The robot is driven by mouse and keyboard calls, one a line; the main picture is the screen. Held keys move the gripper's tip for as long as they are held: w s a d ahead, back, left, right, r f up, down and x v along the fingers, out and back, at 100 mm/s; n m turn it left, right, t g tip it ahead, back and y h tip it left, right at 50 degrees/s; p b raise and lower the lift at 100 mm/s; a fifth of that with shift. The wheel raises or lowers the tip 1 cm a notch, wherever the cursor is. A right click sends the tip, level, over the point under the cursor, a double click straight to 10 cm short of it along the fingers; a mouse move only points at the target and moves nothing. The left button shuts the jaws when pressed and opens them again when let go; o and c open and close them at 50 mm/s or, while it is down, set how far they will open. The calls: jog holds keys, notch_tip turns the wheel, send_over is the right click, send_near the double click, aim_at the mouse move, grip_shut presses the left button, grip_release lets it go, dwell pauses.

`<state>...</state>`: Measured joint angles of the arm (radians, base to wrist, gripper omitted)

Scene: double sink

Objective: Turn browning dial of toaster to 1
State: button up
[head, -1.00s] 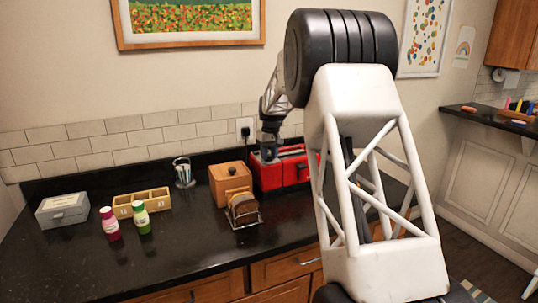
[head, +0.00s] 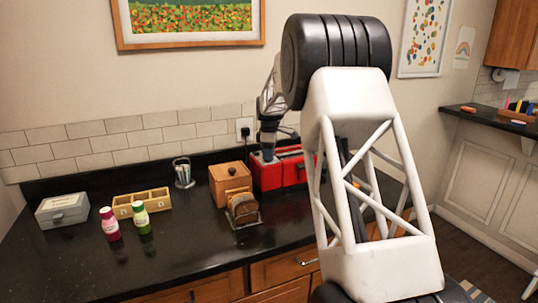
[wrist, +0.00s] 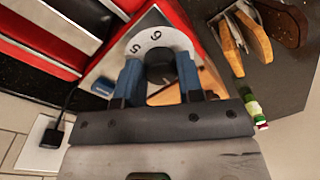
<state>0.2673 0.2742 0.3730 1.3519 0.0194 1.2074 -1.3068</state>
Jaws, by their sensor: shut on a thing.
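The red toaster (head: 266,176) stands on the black counter against the back wall, partly behind my arm. In the wrist view its red body (wrist: 104,66) shows a white browning dial plate with the numbers 5 and 6 readable (wrist: 147,40). The black dial knob (wrist: 159,66) sits at the plate's middle. My gripper (wrist: 159,77) has its two blue fingers on either side of the knob, shut on it. In the head view my gripper (head: 268,153) reaches down to the toaster's left end. The dial's other numbers and pointer are hidden or unclear.
A wooden box (head: 229,184) and a rack of toast slices (head: 242,208) stand close left of the toaster. Two bottles, a wooden tray (head: 141,202) and a grey box (head: 62,210) are further left. A wall outlet (head: 245,128) is behind. The front counter is clear.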

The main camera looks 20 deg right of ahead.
jog(key=n, duration=0.4)
jog(key=shift+w+n, duration=0.1)
jog(key=shift+n, duration=0.2)
jog(key=shift+n+h, duration=0.3)
jog(key=shift+n, duration=1.6)
jog(key=shift+a, duration=0.1)
jog(key=o, duration=0.9)
jog(key=shift+r, duration=0.1)
jog(key=shift+w+r, duration=0.15)
jog(key=shift+r, duration=1.75)
jog(key=shift+w+r, duration=0.1)
jog(key=shift+r, duration=1.8)
